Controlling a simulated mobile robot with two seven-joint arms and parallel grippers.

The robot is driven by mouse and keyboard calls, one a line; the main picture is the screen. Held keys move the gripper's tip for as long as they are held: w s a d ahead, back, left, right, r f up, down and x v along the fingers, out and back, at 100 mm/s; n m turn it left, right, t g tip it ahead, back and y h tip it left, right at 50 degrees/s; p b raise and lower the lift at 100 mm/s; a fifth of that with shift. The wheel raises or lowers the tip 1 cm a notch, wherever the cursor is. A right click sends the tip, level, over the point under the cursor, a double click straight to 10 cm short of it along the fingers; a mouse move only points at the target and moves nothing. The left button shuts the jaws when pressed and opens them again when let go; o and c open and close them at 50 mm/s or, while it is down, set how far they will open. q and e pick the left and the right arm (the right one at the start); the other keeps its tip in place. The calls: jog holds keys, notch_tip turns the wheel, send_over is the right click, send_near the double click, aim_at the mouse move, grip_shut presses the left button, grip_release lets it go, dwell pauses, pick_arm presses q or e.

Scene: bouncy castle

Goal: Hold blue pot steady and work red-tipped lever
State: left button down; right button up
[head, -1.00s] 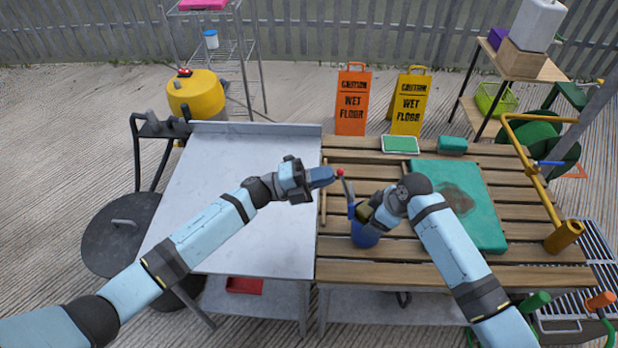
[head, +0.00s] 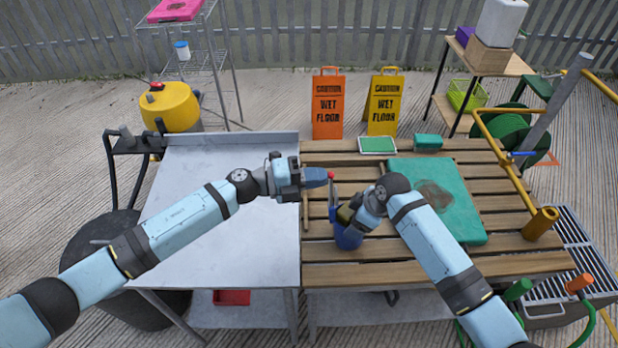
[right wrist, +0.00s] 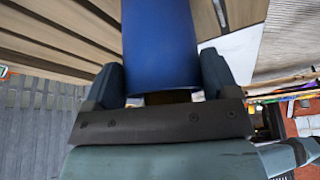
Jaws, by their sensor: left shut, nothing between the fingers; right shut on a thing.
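The blue pot (head: 347,238) stands on the slatted wooden table, a little right of the metal top. Its lever (head: 332,192) rises from it and ends in a red tip (head: 331,174). My right gripper (head: 348,214) is shut on the pot; the right wrist view shows the blue body (right wrist: 160,45) between its two fingers (right wrist: 160,85). My left gripper (head: 322,176) is shut and empty. Its fingertips are at the red tip from the left; I cannot tell whether they touch it. The pot's far side is hidden.
A bare metal table (head: 215,240) adjoins the slatted wooden table (head: 430,272) on the left. A stained teal board (head: 465,215) lies right of the pot. A green-topped tray (head: 377,145) and a teal block (head: 428,142) lie at the back. A yellow pipe frame (head: 500,165) stands at the right edge.

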pick_arm(q)
jog(key=d+y, duration=0.1)
jog(key=d, duration=0.7)
jog(key=shift+d+f, duration=0.1)
jog(key=shift+d, duration=0.1)
dwell(0.5)
